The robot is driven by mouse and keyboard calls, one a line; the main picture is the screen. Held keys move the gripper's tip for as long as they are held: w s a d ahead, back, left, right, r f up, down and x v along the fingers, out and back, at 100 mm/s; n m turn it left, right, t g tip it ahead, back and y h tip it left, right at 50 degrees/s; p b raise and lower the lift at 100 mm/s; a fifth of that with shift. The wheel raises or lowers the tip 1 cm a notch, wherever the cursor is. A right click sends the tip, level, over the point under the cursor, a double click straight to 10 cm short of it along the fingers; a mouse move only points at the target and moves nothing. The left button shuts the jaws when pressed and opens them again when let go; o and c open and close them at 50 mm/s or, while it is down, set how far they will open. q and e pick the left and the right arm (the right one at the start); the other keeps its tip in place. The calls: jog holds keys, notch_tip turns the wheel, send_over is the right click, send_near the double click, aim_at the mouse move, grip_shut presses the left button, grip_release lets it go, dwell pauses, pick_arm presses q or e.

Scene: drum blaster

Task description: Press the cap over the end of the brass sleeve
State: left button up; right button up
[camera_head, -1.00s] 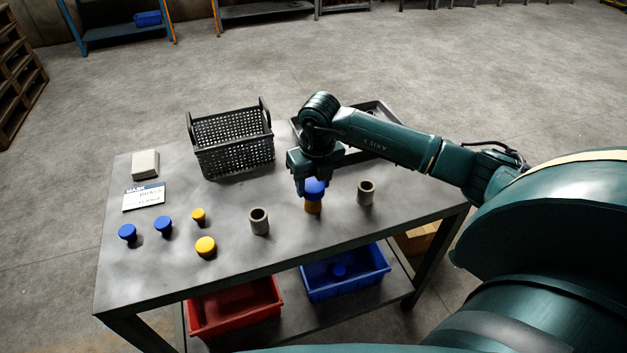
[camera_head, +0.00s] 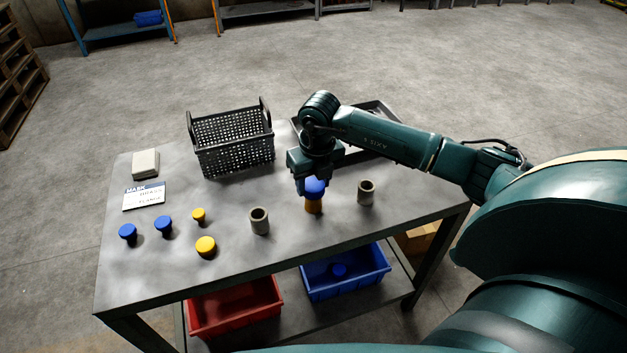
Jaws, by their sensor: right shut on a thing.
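The brass sleeve (camera_head: 313,206) stands upright on the metal table, between two grey sleeves. A blue cap (camera_head: 315,187) sits at its top end, in line with it. From this view I cannot tell how far the cap is down over the sleeve. My right gripper (camera_head: 312,184) points down from above and is shut on the blue cap; its fingers partly hide the cap. My left gripper is not in view.
Grey sleeves (camera_head: 260,221) and (camera_head: 366,192) stand either side. Blue caps (camera_head: 163,224) and yellow caps (camera_head: 206,245) are at the left. A black basket (camera_head: 234,147), a sign (camera_head: 144,196) and a pale block (camera_head: 145,163) stand behind. Red (camera_head: 237,306) and blue bins (camera_head: 346,273) are below.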

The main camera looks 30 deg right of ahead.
jog(key=shift+f+b, duration=0.7)
jog(key=shift+f, duration=0.25)
dwell(1.1)
jog(key=o, duration=1.5)
jog(key=shift+r+p, duration=1.9)
jog(key=shift+r, duration=0.7)
jog(key=shift+a+f, duration=0.1)
